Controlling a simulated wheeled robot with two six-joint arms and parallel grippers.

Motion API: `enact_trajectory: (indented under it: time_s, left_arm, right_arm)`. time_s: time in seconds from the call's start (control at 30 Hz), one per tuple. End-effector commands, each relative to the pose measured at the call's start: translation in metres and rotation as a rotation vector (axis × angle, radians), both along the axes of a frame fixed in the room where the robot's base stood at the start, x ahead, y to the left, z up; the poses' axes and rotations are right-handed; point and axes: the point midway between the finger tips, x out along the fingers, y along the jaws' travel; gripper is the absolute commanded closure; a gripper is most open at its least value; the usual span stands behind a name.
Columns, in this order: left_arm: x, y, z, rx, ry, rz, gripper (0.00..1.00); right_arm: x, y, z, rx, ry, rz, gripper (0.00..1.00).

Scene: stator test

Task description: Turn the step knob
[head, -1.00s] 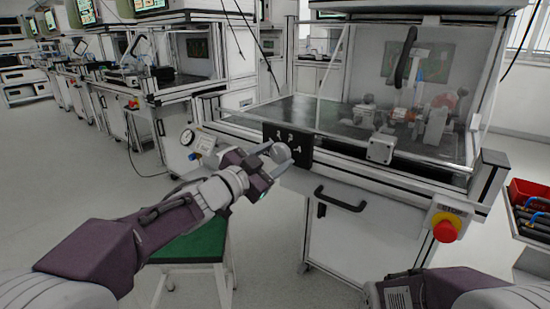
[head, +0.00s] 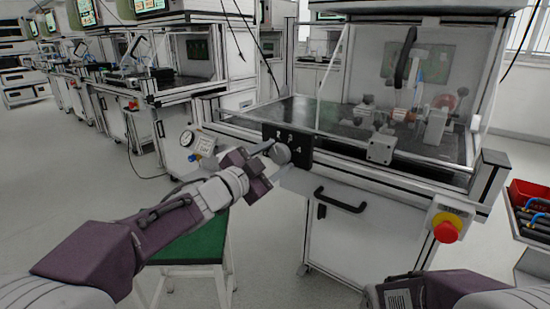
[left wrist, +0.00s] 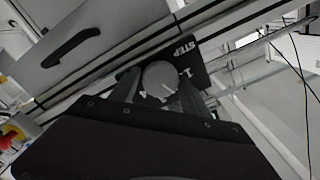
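The step knob (head: 280,153) is a round grey knob on a black panel (head: 300,147) at the front left edge of the test station. In the left wrist view the knob (left wrist: 160,80) has a pale pointer line towards the lower right, beside the word STEP on the panel. My left gripper (head: 274,155) is at the panel, with one finger on each side of the knob. In the left wrist view the fingers (left wrist: 159,92) appear closed against its sides. My right gripper is outside the views; only part of my right arm shows at bottom right.
A black drawer handle (head: 340,199) is below the panel. A red and yellow emergency stop button (head: 446,229) is at the station's right front. A green-topped stool (head: 192,246) stands below my left arm.

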Motion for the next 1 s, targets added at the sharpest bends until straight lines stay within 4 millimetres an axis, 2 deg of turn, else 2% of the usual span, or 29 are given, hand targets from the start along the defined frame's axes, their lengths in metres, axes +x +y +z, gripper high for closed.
enact_trajectory:
  time_s: [0.37, 0.47, 0.8, 1.0]
  left_arm:
    - [-0.001, 0.001, 0.001, -0.002, -0.001, 0.0, 0.28]
    - [-0.01, 0.008, 0.003, -0.001, 0.0, 0.002, 0.28]
    - [-0.063, 0.048, 0.004, -0.001, 0.0, 0.004, 0.28]
    - [-0.074, 0.053, 0.001, -0.002, -0.001, 0.0, 0.28]
  right_arm:
    - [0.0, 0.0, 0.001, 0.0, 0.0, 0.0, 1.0]
    - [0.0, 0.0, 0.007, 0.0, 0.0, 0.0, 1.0]
    - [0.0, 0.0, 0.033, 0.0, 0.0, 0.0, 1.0]
    - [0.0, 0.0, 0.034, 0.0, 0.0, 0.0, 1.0]
